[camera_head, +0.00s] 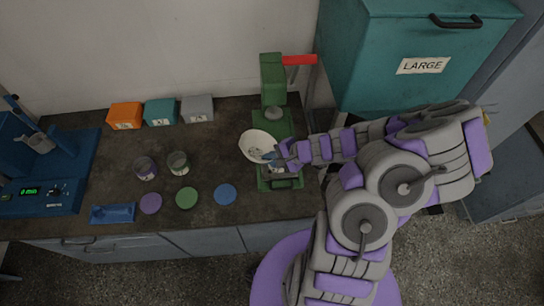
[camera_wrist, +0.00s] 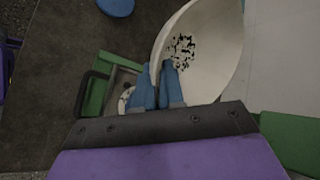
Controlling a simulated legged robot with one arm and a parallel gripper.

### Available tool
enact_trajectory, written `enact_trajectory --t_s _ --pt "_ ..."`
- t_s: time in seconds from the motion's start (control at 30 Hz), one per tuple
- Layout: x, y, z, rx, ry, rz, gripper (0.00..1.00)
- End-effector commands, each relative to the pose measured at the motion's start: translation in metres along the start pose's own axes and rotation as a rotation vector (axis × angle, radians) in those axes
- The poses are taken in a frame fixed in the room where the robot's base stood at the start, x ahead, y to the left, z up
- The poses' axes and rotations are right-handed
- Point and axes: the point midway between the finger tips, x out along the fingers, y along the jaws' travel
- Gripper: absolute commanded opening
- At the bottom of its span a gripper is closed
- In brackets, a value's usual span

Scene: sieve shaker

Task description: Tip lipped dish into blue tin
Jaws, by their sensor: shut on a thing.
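The lipped dish (camera_head: 254,143) is a white bowl in front of the green press. In the wrist view the dish (camera_wrist: 209,50) fills the upper right, with dark bits scattered on its inner wall. My gripper (camera_head: 272,156) is shut on the near rim of the dish; its blue fingers (camera_wrist: 160,82) pinch the rim in the wrist view.
The green press (camera_head: 272,80) with a red handle stands behind the dish. Orange (camera_head: 125,116), teal (camera_head: 160,112) and grey (camera_head: 197,109) boxes line the wall. Purple (camera_head: 151,204) and green (camera_head: 187,198) discs and a blue tray (camera_head: 113,214) lie in front. A blue machine (camera_head: 45,195) stands left.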

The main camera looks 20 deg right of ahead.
Motion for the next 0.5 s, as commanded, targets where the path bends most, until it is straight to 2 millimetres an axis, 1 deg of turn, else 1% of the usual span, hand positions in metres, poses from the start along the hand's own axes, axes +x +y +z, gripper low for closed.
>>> enact_trajectory --t_s 0.13,0.5 --pt "0.0006 0.0005 -0.0001 -0.028 0.043 0.031 0.0" --pt "-0.0013 -0.0003 -0.0007 -0.034 0.055 0.039 0.0"
